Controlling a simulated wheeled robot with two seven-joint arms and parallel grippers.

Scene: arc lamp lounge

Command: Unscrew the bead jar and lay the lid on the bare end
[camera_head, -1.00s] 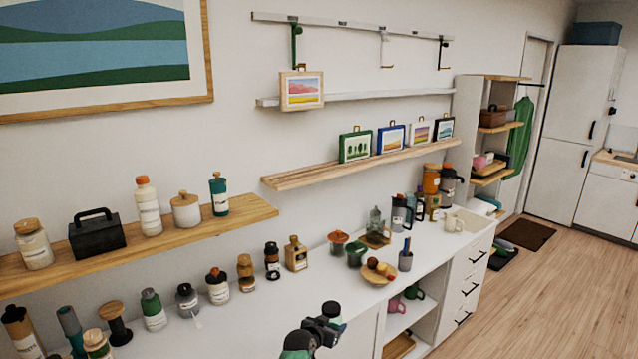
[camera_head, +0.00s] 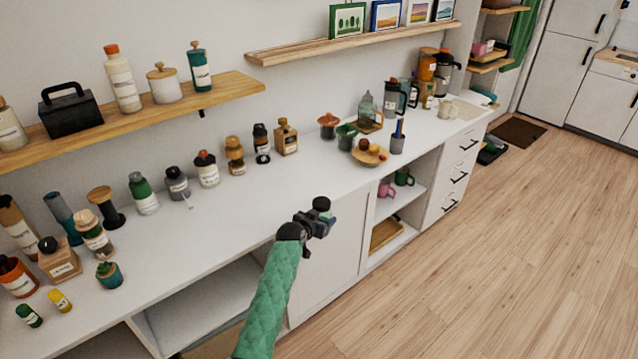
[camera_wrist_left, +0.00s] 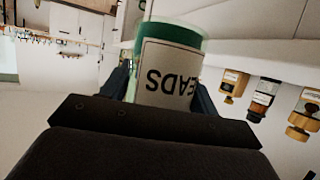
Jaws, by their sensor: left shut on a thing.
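My left gripper (camera_head: 318,222) is shut on the bead jar and holds it in front of the counter's front edge, apart from the counter. In the head view the jar shows as a small dark-topped piece (camera_head: 322,203) above the fingers. In the left wrist view the bead jar (camera_wrist_left: 168,72) sits between the fingers, with a green band and a white label whose letters, ending in "EADS", appear upside down. The jar's lid is out of sight in the wrist view. My right gripper is in neither view.
The white counter (camera_head: 235,208) has a bare strip along its front. Several jars and bottles line its back, with a wooden bowl (camera_head: 369,152) and a pen cup (camera_head: 397,144) farther right. A wooden wall shelf (camera_head: 155,118) hangs above. Open shelves and drawers lie below.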

